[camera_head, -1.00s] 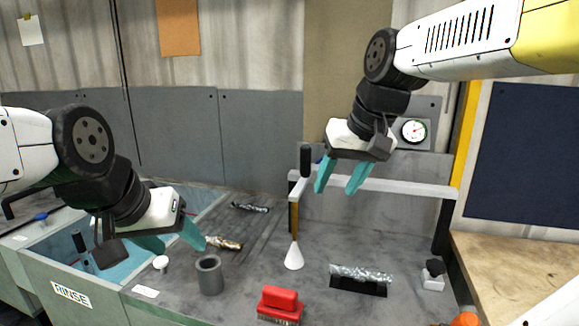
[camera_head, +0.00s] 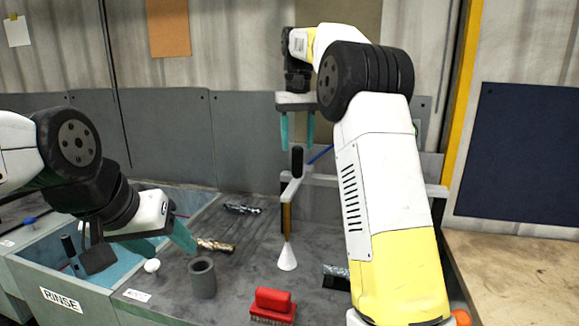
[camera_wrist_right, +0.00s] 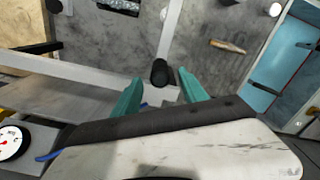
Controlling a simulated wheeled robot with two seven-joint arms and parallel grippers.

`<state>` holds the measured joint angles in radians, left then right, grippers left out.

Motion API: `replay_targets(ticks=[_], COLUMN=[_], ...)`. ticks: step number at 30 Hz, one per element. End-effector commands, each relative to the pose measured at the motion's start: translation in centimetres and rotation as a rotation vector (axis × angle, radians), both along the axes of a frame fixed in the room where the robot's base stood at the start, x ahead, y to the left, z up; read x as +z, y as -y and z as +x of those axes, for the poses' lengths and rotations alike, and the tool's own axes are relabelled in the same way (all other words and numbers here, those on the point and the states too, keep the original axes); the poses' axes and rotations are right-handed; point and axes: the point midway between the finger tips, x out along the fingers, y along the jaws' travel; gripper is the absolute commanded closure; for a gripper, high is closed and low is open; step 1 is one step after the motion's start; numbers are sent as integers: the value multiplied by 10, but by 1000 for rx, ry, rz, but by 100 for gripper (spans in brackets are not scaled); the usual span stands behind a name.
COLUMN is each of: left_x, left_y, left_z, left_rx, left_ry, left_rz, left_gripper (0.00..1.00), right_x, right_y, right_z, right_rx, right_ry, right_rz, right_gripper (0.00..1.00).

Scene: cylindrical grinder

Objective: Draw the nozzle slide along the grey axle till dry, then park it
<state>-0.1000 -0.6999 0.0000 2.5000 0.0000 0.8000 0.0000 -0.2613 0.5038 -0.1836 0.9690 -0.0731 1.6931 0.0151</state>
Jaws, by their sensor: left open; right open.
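The nozzle slide has a black upright handle (camera_head: 297,162) over a brown stem and a white cone nozzle (camera_head: 287,257). It sits at the left end of a white rail. My open right gripper (camera_head: 298,147) points down just above the handle; in the right wrist view the handle (camera_wrist_right: 160,72) lies between the two teal fingers, apart from both. A shiny grey axle (camera_head: 337,271) lies in a black holder (camera_head: 335,284), right of the cone, its right part hidden by my right arm. My open, empty left gripper (camera_head: 163,240) hangs near the rinse basin's edge.
A grey cup (camera_head: 203,279), a red brush (camera_head: 273,305) and a white knob (camera_head: 152,266) stand in front. A brassy axle (camera_head: 215,246) and a dark axle (camera_head: 242,209) lie behind. The water-filled rinse basin (camera_head: 62,299) is at left. A gauge (camera_wrist_right: 10,141) sits beside the rail.

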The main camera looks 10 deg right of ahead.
Motion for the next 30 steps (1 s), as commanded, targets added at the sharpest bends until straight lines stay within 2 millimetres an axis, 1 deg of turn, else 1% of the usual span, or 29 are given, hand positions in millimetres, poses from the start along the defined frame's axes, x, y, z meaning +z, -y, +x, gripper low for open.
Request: replay_targets(ticks=[5,9,12,15,19,26,30], left_x=[0,0,0,0,0,0,0], left_y=[0,0,0,0,0,0,0], left_z=[0,0,0,0,0,0,0], left_rx=[0,0,0,0,0,0,0], left_ry=[0,0,0,0,0,0,0], left_rz=[0,0,0,0,0,0,0], left_gripper=[42,42,42,42,42,42,42], right_x=[-22,-46,-60,-69,-74,-75,-74], right_y=[0,0,0,1,1,1,1], right_z=[-1,-1,-1,-1,0,0,0], right_rx=[0,0,0,-1,-1,-1,-1], right_ry=[-2,-3,-2,-1,1,2,2], right_rz=[0,0,0,0,0,0,0], right_gripper=[50,50,50,50,50,50,77])
